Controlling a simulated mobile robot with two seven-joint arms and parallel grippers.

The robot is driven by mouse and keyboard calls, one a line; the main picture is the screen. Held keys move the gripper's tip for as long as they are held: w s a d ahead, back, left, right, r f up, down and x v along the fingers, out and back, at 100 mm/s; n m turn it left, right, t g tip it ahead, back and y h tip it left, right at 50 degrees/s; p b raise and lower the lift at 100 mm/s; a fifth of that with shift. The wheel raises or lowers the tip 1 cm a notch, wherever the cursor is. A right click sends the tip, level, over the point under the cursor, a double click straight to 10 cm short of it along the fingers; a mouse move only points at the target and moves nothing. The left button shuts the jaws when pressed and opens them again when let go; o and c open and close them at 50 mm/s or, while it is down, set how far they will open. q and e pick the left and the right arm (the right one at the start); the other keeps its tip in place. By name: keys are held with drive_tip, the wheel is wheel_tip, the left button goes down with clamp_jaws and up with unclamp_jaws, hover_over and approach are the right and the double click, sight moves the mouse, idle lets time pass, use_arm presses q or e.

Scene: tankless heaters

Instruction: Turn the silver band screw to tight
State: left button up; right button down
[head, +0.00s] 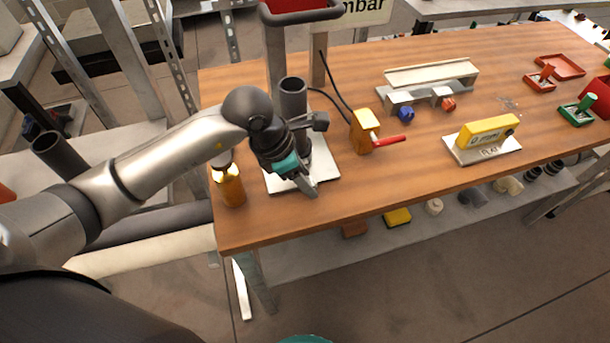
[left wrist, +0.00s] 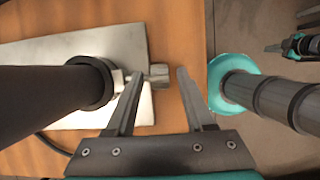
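A dark upright pipe (head: 293,98) stands on a pale metal plate (head: 326,168) at the table's left end. In the left wrist view the pipe (left wrist: 40,92) has a dark collar and a silver band (left wrist: 118,80) around its end. The silver band screw (left wrist: 159,75) sticks out from the band toward the right. My left gripper (head: 306,185) is low beside the pipe. In the left wrist view its fingers (left wrist: 160,72) are open, one on each side of the screw, with a gap to the right finger. The screw is hidden in the head view. My right gripper (left wrist: 285,46) shows small at the upper right.
An amber bottle (head: 230,186) stands close to my left forearm, near the table's front left corner. A yellow valve with a red handle (head: 388,141) is right of the plate.

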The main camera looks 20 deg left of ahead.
use_arm(q)
clamp_jaws()
